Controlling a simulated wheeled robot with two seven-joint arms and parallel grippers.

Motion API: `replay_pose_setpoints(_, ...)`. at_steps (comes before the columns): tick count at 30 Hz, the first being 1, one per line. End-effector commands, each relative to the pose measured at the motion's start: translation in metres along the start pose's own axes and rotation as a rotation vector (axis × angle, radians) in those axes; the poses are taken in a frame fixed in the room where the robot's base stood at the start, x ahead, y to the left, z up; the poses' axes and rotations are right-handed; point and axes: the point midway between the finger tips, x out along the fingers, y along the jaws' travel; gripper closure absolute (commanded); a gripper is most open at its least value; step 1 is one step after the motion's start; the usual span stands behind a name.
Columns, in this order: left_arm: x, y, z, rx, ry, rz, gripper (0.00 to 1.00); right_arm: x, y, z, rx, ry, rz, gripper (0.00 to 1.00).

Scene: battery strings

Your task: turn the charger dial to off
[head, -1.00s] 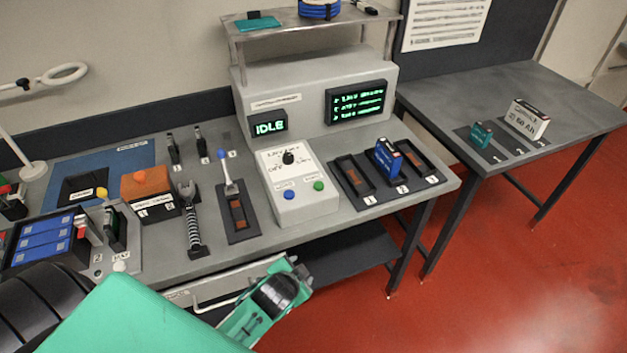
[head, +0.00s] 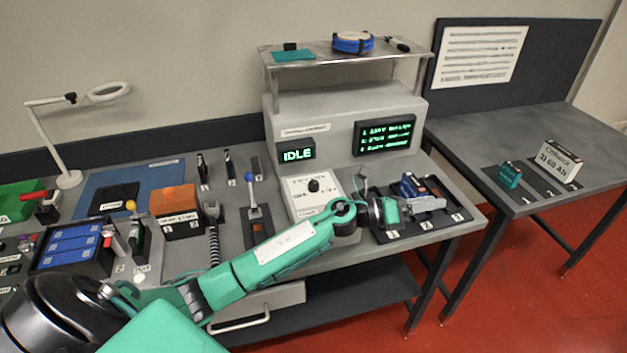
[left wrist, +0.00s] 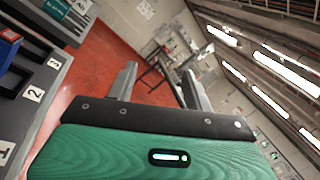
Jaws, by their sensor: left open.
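The charger dial (head: 314,185) is a small black knob on the top of a white charger box (head: 302,205). The label around the dial is too small to read now. My left gripper (head: 430,204) is right of the dial, over the slotted battery tray, clear of the dial. In the left wrist view my left gripper (left wrist: 158,88) has its two fingers apart with nothing between them. My right gripper is not in view.
A display (head: 297,155) behind the dial reads IDLE. A blue battery (head: 412,187) stands in the slotted tray (head: 455,216) under my left gripper. A lever with a blue knob (head: 249,178) stands left of the charger box. A second table (head: 545,128) is at the right.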

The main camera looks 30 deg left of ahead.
Motion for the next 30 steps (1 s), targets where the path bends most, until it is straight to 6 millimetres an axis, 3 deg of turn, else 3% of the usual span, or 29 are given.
replay_pose_setpoints(4,0.005,0.013,0.001,0.338,0.293,-0.062,0.49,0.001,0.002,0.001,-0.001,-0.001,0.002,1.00)
replay_pose_setpoints(8,-0.010,0.040,0.006,0.593,0.575,-0.086,0.49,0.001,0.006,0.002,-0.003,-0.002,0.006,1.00)
replay_pose_setpoints(11,-0.033,0.067,0.021,0.756,0.803,-0.083,0.49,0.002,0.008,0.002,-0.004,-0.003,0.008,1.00)
replay_pose_setpoints(15,-0.083,0.104,0.062,0.916,1.136,-0.049,0.49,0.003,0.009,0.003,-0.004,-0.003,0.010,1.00)
replay_pose_setpoints(19,-0.138,0.126,0.113,0.976,1.431,0.004,0.49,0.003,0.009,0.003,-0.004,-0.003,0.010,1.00)
replay_pose_setpoints(24,-0.199,0.132,0.170,0.949,1.703,0.071,0.49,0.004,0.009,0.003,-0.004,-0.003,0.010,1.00)
replay_pose_setpoints(30,-0.227,0.129,0.194,0.908,1.820,0.098,0.49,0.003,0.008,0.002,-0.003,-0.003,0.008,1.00)
